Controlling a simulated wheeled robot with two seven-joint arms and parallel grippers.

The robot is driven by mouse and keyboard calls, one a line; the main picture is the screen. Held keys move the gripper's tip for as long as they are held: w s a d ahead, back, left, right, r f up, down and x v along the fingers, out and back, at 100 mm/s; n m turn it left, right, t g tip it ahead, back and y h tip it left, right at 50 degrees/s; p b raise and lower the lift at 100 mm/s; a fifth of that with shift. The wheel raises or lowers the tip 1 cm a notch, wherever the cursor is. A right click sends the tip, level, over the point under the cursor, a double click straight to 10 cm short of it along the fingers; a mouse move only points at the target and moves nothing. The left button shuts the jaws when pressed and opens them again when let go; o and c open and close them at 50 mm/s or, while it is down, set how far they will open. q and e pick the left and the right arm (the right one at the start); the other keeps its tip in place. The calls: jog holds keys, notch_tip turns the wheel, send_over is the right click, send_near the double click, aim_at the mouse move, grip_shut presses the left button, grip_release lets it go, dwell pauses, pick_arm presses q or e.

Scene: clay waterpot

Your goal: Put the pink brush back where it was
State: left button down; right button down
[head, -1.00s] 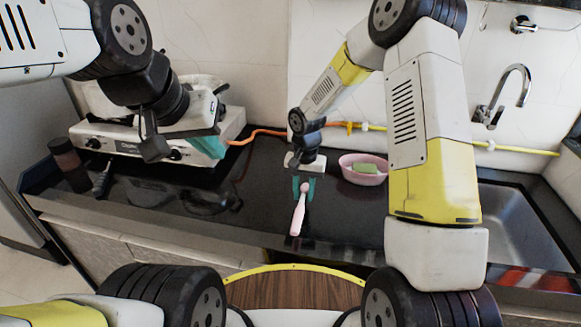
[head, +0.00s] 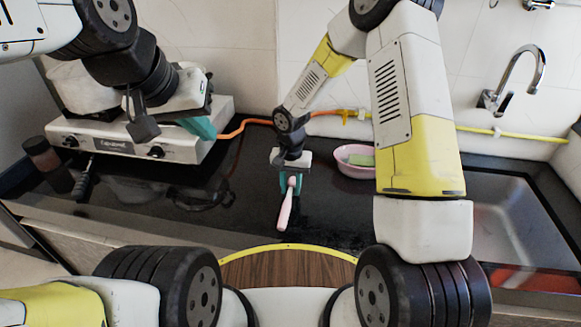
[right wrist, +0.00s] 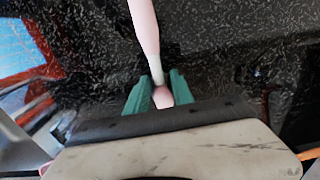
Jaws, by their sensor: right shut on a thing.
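The pink brush (head: 285,210) is in the middle of the head view, over the black counter (head: 250,226). My right gripper (head: 290,186) is shut on one end of it, and the rest points toward the near edge of the counter. In the right wrist view, the brush (right wrist: 146,35) runs up from between the green fingers of my right gripper (right wrist: 160,92). I cannot tell whether the brush touches the counter. My left gripper (head: 170,130) is in front of the stove; its fingers are partly hidden, so I cannot tell its opening.
A pink bowl (head: 345,166) with a green sponge (head: 361,160) stands right of my right gripper, partly behind my arm. The white stove (head: 110,145) is at the left, with a dark bottle (head: 42,152) beside it. The sink (head: 505,215) and tap (head: 515,75) are at the right.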

jog(key=shift+s+a+f, duration=0.1)
jog(key=shift+a+f, duration=0.1)
jog(key=shift+f, duration=0.05)
jog(key=c, duration=1.1)
grip_release()
jog(key=shift+d, duration=0.1)
jog(key=s+d+r+t, duration=0.1)
jog(key=d+r, duration=0.1)
jog(key=r, duration=0.8)
jog(key=s+d+r, duration=0.1)
jog(key=d+r, duration=0.1)
jog(key=r, duration=0.8)
jog(key=s+d+r+n+t+y, duration=0.1)
jog(key=s+d+r, duration=0.3)
jog(key=s, duration=0.5)
jog(key=s+d+r+n+t+y, duration=0.1)
jog(key=s+d+r+t, duration=0.3)
jog(key=s+r, duration=0.5)
jog(key=shift+s+d+r+n, duration=0.2)
jog(key=shift+d+r+n, duration=0.15)
jog(key=shift+d, duration=0.35)
